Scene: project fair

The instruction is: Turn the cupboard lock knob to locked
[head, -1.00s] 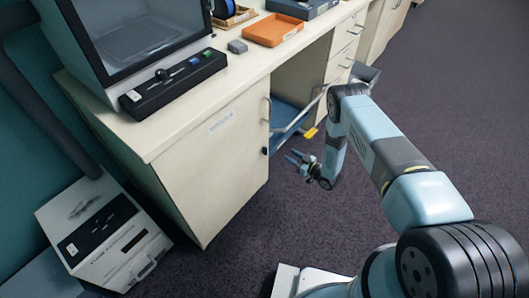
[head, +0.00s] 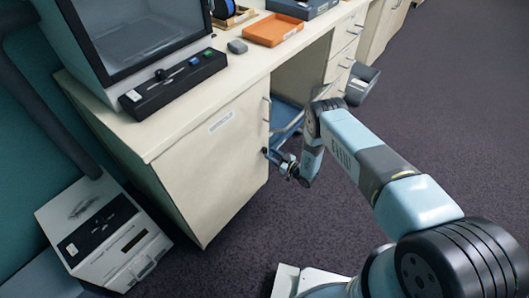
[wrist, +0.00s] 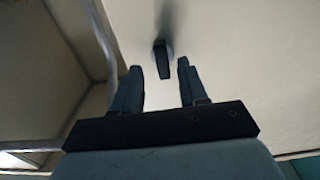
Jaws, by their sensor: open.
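The cupboard (head: 215,165) stands under the left end of the bench, with its door on the side facing my arm. The dark lock knob (wrist: 162,60) shows in the wrist view as a narrow bar on the pale door. My gripper (wrist: 154,80) is open, with one finger on each side of the knob's lower end in that view. I cannot tell whether the fingers reach around it, and no contact shows. In the head view my gripper (head: 271,155) is close to the door edge and covers most of the knob.
A door handle (head: 267,108) is above my gripper, and a metal bar (wrist: 100,40) runs left of the fingers in the wrist view. A blue cart (head: 287,115) is under the bench. Open carpet (head: 440,120) lies to the right.

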